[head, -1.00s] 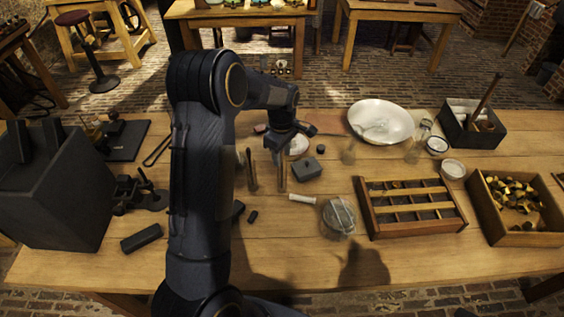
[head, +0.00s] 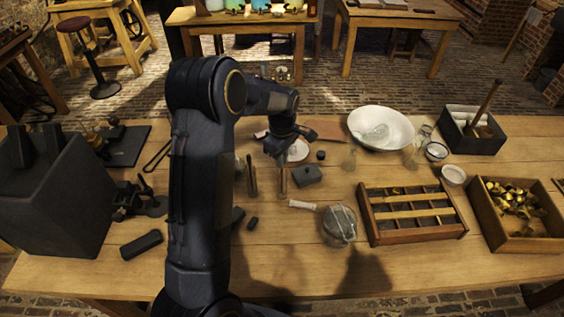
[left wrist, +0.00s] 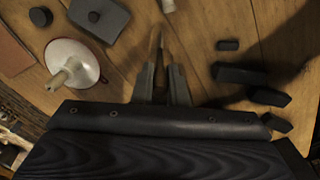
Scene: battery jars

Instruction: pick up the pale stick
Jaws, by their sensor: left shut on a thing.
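My left gripper (head: 281,153) is over the middle of the table, and its fingers show in the left wrist view (left wrist: 161,68). They are shut on a thin, tan, pale wooden stick (left wrist: 155,43), whose end sticks out past the fingertips. In the head view, a thin upright pale shape (head: 283,183) below the gripper appears to be this stick. I cannot tell whether it touches the table. My right gripper is not in view.
A dark block (head: 307,175) and a white dish (head: 297,150) are close by. Small dark pieces (head: 252,223) lie left. The front table edge is mostly clear.

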